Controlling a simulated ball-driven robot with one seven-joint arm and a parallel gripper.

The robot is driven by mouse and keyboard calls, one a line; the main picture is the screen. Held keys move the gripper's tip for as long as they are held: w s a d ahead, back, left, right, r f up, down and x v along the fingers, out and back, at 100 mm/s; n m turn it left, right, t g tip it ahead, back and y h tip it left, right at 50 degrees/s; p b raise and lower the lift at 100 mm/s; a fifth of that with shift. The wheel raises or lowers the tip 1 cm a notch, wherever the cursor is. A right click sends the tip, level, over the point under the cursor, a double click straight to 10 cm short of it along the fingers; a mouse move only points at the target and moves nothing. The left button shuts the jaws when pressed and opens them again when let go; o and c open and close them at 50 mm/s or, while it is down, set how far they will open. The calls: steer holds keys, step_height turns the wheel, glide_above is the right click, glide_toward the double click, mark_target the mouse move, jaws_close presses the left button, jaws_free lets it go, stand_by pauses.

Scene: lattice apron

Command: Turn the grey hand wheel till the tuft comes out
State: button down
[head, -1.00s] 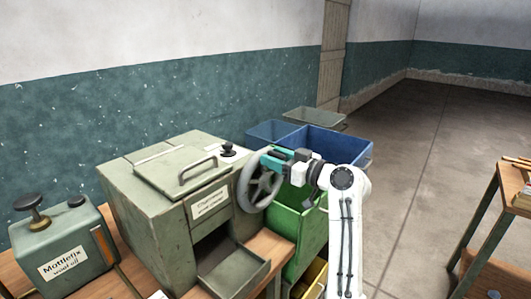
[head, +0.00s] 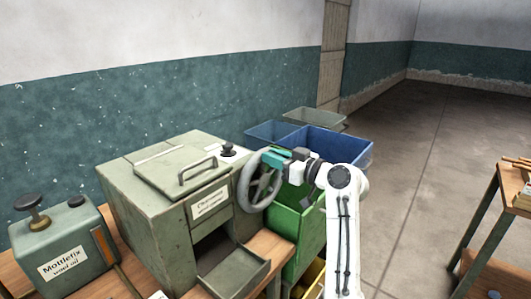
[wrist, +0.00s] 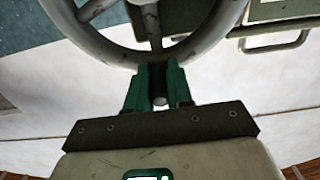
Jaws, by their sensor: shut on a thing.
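The grey hand wheel (head: 262,181) is on the right side of a green-grey machine (head: 165,215). It also shows large at the top of the wrist view (wrist: 150,50). My gripper (head: 274,158) reaches the wheel's upper rim from the right. In the wrist view its green fingers (wrist: 157,82) are shut on a short dark grip at the wheel's rim. The machine has a lid with a handle, a paper label and a dark front opening above an open tray (head: 235,268). No tuft shows in the tray.
A green bin (head: 305,225) stands right below my arm, with blue bins (head: 335,143) behind it. A small green box labelled Mottlefix (head: 62,250) stands at the left. A wooden bench (head: 500,215) is at the far right, with clear floor between.

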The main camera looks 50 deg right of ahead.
steer(key=d, duration=0.1)
steer(key=d+f+b, duration=0.1)
steer(key=d, duration=0.1)
steer(key=shift+w+d+b, duration=0.1)
steer(key=shift+d+b, duration=0.15)
steer(key=shift+b, duration=0.05)
steer(key=d+f+b, duration=0.2)
steer(key=d+b, duration=0.1)
stand_by(0.3)
